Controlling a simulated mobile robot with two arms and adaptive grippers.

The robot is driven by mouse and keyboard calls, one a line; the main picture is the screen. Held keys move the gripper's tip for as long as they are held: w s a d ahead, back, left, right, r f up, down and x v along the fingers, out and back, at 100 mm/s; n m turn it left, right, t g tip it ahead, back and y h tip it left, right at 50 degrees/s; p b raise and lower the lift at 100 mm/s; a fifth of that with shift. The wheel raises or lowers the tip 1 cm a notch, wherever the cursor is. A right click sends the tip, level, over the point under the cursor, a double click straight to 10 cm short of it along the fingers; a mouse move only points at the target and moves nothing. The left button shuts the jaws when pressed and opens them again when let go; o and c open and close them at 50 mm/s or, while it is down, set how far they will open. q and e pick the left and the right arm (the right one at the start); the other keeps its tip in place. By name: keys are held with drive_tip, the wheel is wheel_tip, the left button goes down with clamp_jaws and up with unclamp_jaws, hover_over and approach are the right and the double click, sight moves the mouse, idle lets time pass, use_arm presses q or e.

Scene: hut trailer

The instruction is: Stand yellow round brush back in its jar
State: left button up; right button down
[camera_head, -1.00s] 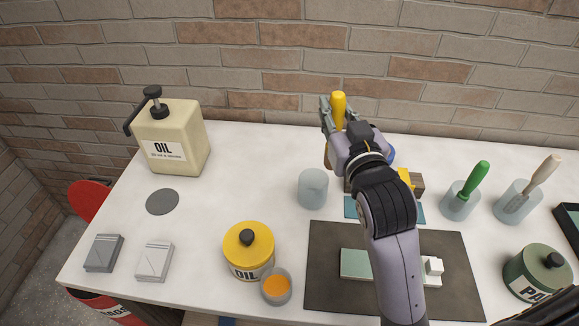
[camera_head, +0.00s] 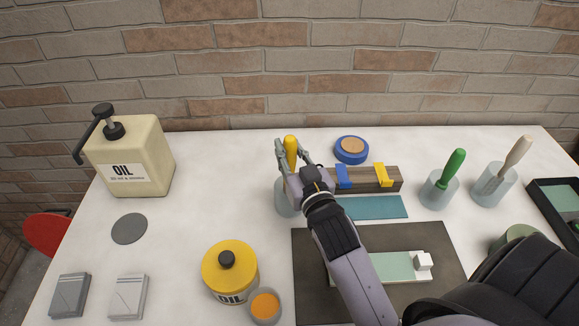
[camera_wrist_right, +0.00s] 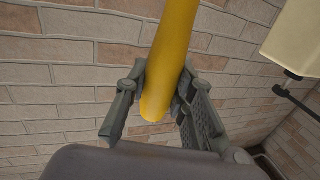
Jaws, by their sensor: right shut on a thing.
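The yellow round brush shows its yellow handle (camera_head: 291,150) upright between the fingers of my right gripper (camera_head: 292,160). The handle also fills the middle of the right wrist view (camera_wrist_right: 172,60), with a finger on each side. My right gripper is shut on it. A clear jar (camera_head: 284,200) stands on the table just below and behind the gripper, mostly covered by it. The brush's lower end is hidden, so I cannot tell whether it is inside the jar. My left gripper is not in view.
A wooden block (camera_head: 372,181) with blue and yellow clips stands right of the gripper, with a blue round tin (camera_head: 351,150) behind. Jars with a green-handled brush (camera_head: 452,170) and a pale-handled one (camera_head: 515,160) stand further right. An oil dispenser (camera_head: 135,160) stands left; table between is clear.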

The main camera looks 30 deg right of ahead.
sight(292, 172)
drive_tip(key=shift+f, duration=0.35)
wheel_tip(292, 172, down, 4)
drive_tip(key=shift+r, duration=0.25)
drive_tip(key=shift+f, duration=0.25)
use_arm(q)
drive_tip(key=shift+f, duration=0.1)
use_arm(e)
drive_tip(key=shift+f, duration=0.15)
drive_tip(key=c, duration=1.4)
unclamp_jaws()
drive_tip(key=shift+o, duration=0.2)
